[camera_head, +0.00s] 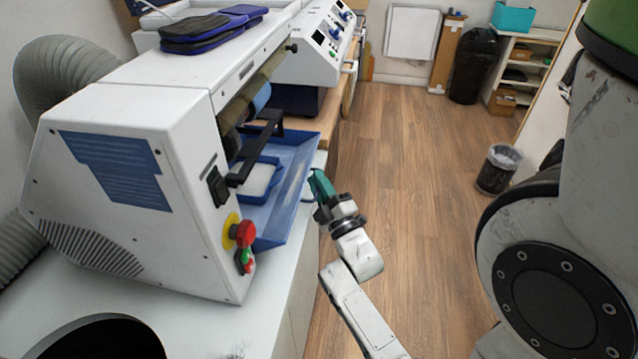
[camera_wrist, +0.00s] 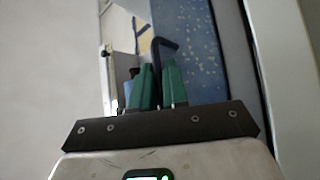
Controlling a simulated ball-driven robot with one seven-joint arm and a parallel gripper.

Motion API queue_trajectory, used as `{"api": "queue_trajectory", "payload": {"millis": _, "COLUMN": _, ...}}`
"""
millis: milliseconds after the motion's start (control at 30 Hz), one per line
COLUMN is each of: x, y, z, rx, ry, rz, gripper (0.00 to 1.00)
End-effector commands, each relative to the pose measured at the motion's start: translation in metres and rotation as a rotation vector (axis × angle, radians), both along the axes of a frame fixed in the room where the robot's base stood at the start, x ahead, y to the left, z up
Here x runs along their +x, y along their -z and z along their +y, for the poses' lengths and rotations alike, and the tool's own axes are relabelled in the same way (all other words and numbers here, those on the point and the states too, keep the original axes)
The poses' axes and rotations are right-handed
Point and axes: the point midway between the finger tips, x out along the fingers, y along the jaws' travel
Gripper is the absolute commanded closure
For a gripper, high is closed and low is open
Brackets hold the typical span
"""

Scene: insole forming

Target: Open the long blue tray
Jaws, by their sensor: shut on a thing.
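The long blue tray (camera_head: 290,205) juts out from the front of the white machine in the head view. Its speckled blue surface (camera_wrist: 200,60) fills the upper right of the wrist view. A thin dark hooked handle (camera_wrist: 165,45) shows at the tray. My gripper (camera_head: 318,185) is at the tray's outer right edge, with its green fingers close together. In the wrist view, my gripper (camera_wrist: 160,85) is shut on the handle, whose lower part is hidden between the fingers.
The white machine (camera_head: 135,160) stands on a pale counter (camera_head: 180,325). A black frame (camera_head: 258,150) spans above the tray. A red button (camera_head: 243,233) is near the tray's lower end. A second machine (camera_head: 310,45) stands behind.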

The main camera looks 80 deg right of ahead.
Motion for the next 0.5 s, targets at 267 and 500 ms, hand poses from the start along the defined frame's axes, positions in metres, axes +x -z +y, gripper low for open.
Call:
{"api": "queue_trajectory", "payload": {"millis": 267, "x": 0.000, "y": 0.001, "z": 0.000, "rx": 0.001, "ry": -0.001, "rz": 0.002, "gripper": 1.00}}
{"api": "queue_trajectory", "payload": {"millis": 500, "x": -0.013, "y": 0.003, "z": 0.000, "rx": 0.002, "ry": 0.000, "rz": 0.002, "gripper": 1.00}}
